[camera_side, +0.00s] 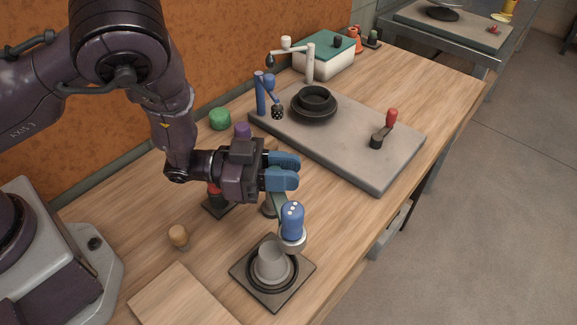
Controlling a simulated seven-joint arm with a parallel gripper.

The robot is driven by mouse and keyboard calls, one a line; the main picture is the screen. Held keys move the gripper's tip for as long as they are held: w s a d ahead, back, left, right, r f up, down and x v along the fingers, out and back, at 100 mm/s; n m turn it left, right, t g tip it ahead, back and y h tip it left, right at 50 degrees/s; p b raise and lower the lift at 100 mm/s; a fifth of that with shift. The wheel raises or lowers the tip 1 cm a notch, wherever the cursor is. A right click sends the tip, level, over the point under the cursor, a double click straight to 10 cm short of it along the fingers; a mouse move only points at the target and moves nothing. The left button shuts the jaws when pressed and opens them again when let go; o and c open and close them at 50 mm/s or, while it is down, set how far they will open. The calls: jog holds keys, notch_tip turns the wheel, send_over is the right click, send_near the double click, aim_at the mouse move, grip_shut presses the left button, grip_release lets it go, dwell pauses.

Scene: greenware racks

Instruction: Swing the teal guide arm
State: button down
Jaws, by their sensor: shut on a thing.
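My gripper (291,171), with blue fingers, is shut on the grey-teal guide arm (279,207), whose upper part lies between and behind the fingers. The guide arm slopes down from the fingers to a blue rounded head (292,218) with white dots and a pale ring below it. A short post (267,209) stands beneath the gripper, mostly hidden. The blue head is over the back right edge of a dark square base (297,279). A grey cup (271,261) stands on that base within dark rings, just left of and below the head in the picture.
A red knob (213,189) on a dark base and a wooden knob (178,234) stand left of my gripper. Behind are a grey slab (350,150) with a dark bowl (314,101), a red-handled lever (391,118), and a blue post (260,94). The table right of the cup is clear.

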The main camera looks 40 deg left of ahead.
jog(key=shift+s+a+m+g+h, duration=0.1)
jog(key=shift+s+m+g+h, duration=0.15)
jog(key=shift+m+g+h, duration=0.45)
jog(key=shift+s+a+m+g+h, duration=0.1)
jog(key=shift+s+m+g+h, duration=0.1)
jog(key=shift+m+g, duration=0.5)
jog(key=shift+s+g+h, duration=0.15)
jog(key=shift+g+h, duration=0.15)
jog(key=shift+g, duration=0.5)
jog(key=c, duration=0.9)
grip_release()
jog(key=shift+a, duration=0.1)
